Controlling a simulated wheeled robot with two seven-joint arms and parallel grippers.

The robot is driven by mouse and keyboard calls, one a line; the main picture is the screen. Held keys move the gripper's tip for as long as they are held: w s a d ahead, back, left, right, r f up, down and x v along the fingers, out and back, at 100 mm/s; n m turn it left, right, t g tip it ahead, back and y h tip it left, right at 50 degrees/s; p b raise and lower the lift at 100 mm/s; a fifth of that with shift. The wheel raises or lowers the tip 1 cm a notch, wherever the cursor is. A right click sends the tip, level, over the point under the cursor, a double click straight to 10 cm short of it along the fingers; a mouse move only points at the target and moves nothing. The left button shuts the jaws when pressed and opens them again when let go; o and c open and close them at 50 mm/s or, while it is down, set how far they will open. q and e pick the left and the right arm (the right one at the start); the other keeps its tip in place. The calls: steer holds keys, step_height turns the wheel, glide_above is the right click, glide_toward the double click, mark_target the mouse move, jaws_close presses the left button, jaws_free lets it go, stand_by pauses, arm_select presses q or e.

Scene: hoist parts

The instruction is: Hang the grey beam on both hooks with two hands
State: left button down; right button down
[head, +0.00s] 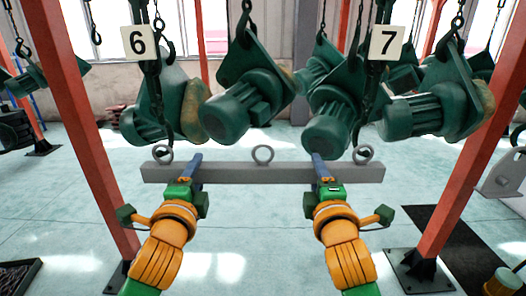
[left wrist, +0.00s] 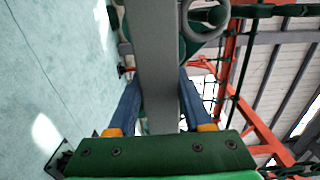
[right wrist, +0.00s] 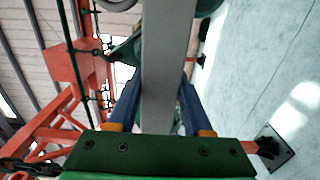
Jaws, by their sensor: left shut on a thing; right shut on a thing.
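The grey beam (head: 262,173) is held level in the air, with ring eyes on its top: a left ring (head: 162,153), a middle ring (head: 263,155) and a right ring (head: 363,154). My left gripper (head: 193,163) is shut on the beam right of the left ring. My right gripper (head: 319,164) is shut on it left of the right ring. Both wrist views show the beam between the blue fingers, at left (left wrist: 160,100) and right (right wrist: 162,105).
Several green motors hang on chains behind and above the beam, one of them (head: 240,100) near the middle. Red posts stand at left (head: 85,120) and right (head: 470,150). The pale floor (head: 262,240) between my arms is clear.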

arm_select(q)
steer(key=shift+a, duration=0.1)
steer(key=shift+w+f, duration=0.2)
steer(key=shift+w, duration=0.45)
arm_select(e)
steer(key=shift+w+f, duration=0.25)
steer(key=shift+w, duration=0.4)
arm_select(q)
steer(key=shift+w+f, duration=0.1)
steer(key=shift+w, duration=0.35)
arm_select(e)
steer(key=shift+w+f, duration=0.1)
steer(key=shift+w, duration=0.35)
arm_select(q)
steer(key=shift+f, duration=0.15)
arm_select(e)
steer(key=shift+f, duration=0.1)
arm_select(q)
steer(key=shift+f, duration=0.3)
arm_select(e)
steer(key=shift+f, duration=0.35)
